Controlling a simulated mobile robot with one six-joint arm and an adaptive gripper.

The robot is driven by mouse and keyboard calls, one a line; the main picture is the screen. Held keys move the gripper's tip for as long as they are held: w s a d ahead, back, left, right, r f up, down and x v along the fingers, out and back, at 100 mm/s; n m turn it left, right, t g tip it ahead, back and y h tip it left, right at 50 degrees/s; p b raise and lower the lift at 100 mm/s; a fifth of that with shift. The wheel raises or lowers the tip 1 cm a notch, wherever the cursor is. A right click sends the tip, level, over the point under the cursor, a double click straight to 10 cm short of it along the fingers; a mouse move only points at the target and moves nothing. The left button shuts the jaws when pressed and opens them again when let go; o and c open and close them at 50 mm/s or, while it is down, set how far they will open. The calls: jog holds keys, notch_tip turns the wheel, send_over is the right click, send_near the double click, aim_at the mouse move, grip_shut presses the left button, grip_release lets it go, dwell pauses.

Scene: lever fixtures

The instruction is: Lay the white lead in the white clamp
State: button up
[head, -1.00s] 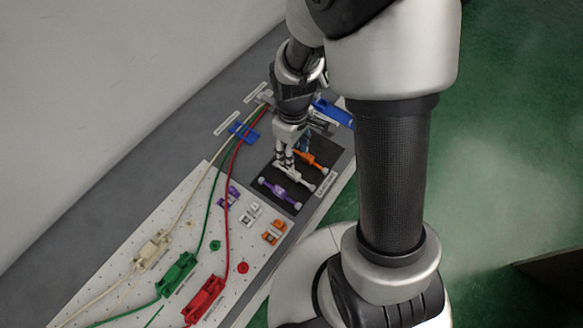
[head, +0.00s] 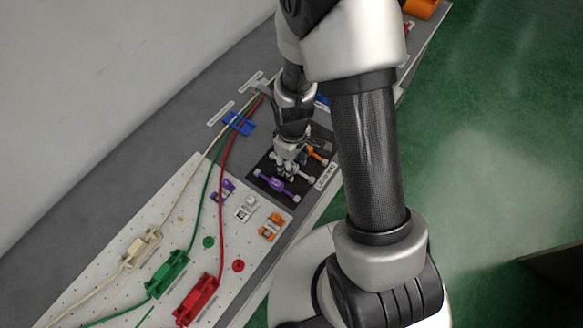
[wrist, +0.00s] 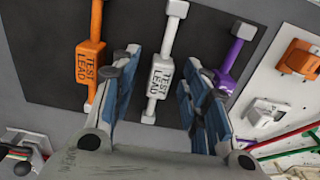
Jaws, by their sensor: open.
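The white test lead (wrist: 160,75) lies on a dark mat, between the orange and purple leads. My gripper (wrist: 157,88) is open, with its blue-padded fingers on either side of the white lead's body. In the head view my gripper (head: 286,166) is down at the mat and hides most of the white lead; I cannot tell whether the fingers touch it. The white clamp (head: 245,208) stands empty on the pegboard, between the purple and orange clamps. It also shows in the wrist view (wrist: 262,112), right of the fingers.
The purple lead (head: 276,185) and orange lead (head: 317,155) lie close on each side. The purple clamp (head: 222,191) and orange clamp (head: 271,227) flank the white clamp. Cream, green and red cables run along the bench through a blue holder (head: 239,123).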

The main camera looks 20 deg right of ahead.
jog(key=shift+r, duration=0.1)
jog(key=shift+c, duration=0.2)
grip_shut()
jog(key=shift+r, duration=0.1)
